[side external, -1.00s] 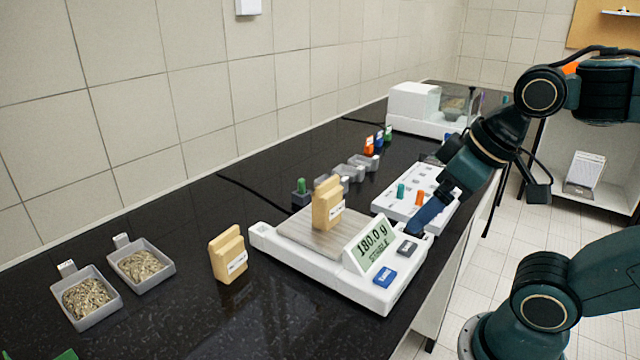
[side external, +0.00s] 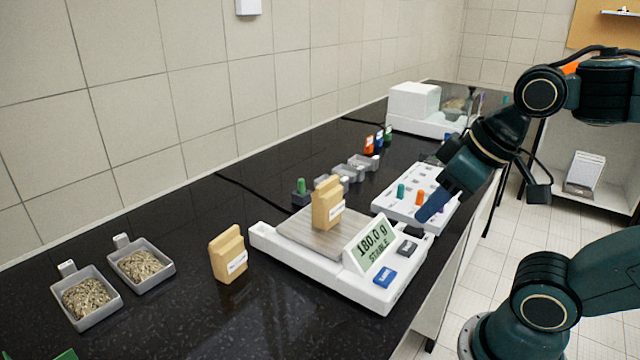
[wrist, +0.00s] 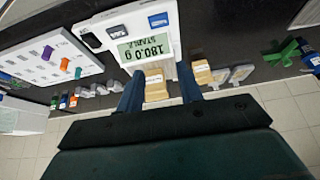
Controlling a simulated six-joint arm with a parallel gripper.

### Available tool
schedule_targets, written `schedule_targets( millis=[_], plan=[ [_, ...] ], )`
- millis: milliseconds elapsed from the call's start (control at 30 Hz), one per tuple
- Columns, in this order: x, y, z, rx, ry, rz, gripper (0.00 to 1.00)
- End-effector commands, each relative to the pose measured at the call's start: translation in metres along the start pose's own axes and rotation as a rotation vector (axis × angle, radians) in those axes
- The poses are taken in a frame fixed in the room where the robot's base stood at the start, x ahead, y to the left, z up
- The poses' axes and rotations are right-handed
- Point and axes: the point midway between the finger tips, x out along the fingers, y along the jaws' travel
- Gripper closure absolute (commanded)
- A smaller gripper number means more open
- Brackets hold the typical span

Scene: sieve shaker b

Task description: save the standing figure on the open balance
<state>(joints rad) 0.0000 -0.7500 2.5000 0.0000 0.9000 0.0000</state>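The open balance (side external: 278,252) stands on the black bench, a tan paper bag (side external: 327,203) upright on its pan. Its display (side external: 372,247) reads 180.0 g with STABLE below; the reading also shows in the wrist view (wrist: 145,48). On its front panel are a blue button (side external: 385,277), also in the wrist view (wrist: 158,20), and a dark grey button (side external: 408,247). The button labels are too small to read. My gripper (side external: 424,217) is above and behind the dark grey button, apart from it. In the wrist view its two blue fingers (wrist: 160,74) are spread with nothing gripped.
A second tan bag (side external: 228,254) stands left of the balance, beyond it two trays (side external: 101,310) of plant material. A white panel with coloured knobs (side external: 390,206) lies just behind my gripper. Small grey cups and coloured pieces stand farther back. An enclosed balance (side external: 413,101) is at the far end.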

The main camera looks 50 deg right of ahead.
Motion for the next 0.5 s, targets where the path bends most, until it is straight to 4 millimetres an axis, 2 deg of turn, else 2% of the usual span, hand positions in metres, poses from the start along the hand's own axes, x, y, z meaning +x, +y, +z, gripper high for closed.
schedule_targets(
  millis=[33,167,500],
  plan=[
    [0.0,0.0,0.0,0.0,0.0,0.0,0.74],
    [0.0,0.0,0.0,0.0,0.0,0.0,1.0],
    [0.0,0.0,0.0,0.0,0.0,0.0,1.0]
  ],
)
